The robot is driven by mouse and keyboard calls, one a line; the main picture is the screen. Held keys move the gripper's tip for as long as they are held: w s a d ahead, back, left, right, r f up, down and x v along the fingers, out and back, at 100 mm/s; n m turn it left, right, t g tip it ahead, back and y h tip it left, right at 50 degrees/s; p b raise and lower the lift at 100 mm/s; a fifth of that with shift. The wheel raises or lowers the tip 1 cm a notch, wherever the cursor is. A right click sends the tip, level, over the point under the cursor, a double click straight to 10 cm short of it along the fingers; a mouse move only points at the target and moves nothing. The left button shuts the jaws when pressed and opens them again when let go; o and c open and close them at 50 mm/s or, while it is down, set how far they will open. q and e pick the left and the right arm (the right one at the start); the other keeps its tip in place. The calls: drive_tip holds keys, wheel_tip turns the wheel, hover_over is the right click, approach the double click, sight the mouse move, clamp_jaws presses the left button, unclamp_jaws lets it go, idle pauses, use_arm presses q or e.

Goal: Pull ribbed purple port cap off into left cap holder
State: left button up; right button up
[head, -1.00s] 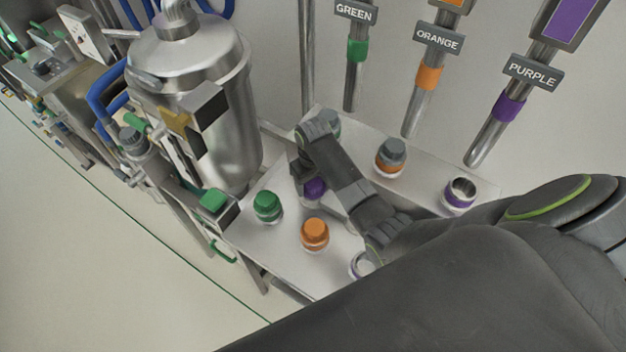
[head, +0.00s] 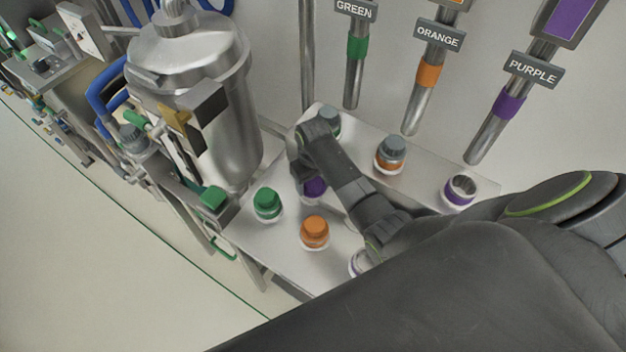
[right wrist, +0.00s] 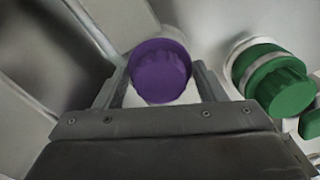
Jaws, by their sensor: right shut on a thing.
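The ribbed purple cap (head: 315,187) shows in the head view over the bench top, partly covered by my right arm. In the right wrist view the purple cap (right wrist: 160,70) sits between the two fingers of my right gripper (right wrist: 156,88), which is shut on it. A white part shows beneath the cap; I cannot tell whether the cap rests in it. A purple-banded port (head: 460,190) at the right of the bench is open, without a cap. A white ring (head: 360,262) is half hidden by my arm. My left gripper is not in view.
A green cap (head: 267,203) and an orange cap (head: 314,231) stand close by on the bench (head: 275,245). A steel tank (head: 205,100) stands to the left.

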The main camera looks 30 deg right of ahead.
drive_tip(key=shift+f, duration=0.1)
idle(0.3)
drive_tip(key=o, duration=1.3)
drive_tip(key=shift+c, duration=0.2)
wheel_tip(320, 180, up, 8)
drive_tip(key=shift+r+b, duration=0.1)
drive_tip(key=shift+b, duration=0.45)
wheel_tip(320, 180, up, 4)
drive_tip(key=shift+f+p, duration=0.1)
drive_tip(key=shift+p, duration=0.7)
